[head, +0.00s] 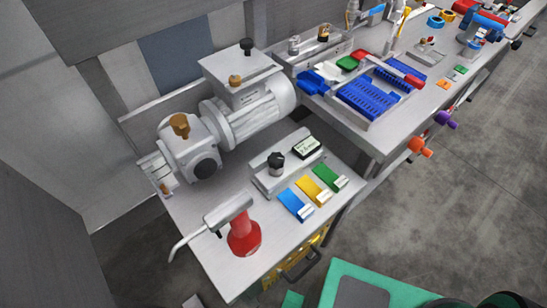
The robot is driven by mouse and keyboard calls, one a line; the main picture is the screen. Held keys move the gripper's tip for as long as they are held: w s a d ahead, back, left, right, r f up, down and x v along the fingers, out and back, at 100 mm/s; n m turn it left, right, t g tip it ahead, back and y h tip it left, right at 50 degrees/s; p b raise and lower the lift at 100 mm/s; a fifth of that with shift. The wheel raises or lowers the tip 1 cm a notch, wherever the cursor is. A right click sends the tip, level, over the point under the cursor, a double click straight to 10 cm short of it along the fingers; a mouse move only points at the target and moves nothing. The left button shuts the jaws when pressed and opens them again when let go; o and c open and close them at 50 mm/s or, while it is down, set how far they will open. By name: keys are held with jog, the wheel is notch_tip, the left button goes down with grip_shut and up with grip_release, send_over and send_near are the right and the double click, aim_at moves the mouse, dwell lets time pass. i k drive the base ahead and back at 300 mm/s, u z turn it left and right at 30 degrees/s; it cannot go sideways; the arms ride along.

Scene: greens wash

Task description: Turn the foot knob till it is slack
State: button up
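Several knobs show in the head view, and I cannot tell which is the foot knob. An orange knob (420,147) and a purple knob (446,119) stick out below the bench's front edge at right. A black knob (276,162) stands on a grey block on the near table. A brass knob (180,124) tops the grey pump and motor unit (240,117), which also bears a smaller brass knob (235,80) and a black knob (247,46). Whether any is tight or slack does not show. My gripper is not in view.
The near table (195,240) holds blue (294,205), yellow (314,190) and green (330,177) tags and a red-based tool (244,238). A blue slotted tray (368,98) sits on the longer bench. A green-edged surface (385,285) lies at the bottom. The floor at right is clear.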

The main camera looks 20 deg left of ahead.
aim_at(276, 160)
jog(key=k, duration=0.9)
jog(key=u, duration=2.25)
jog(key=k, duration=0.35)
jog(key=z, duration=0.25)
jog(key=i, duration=0.5)
jog(key=z, duration=0.1)
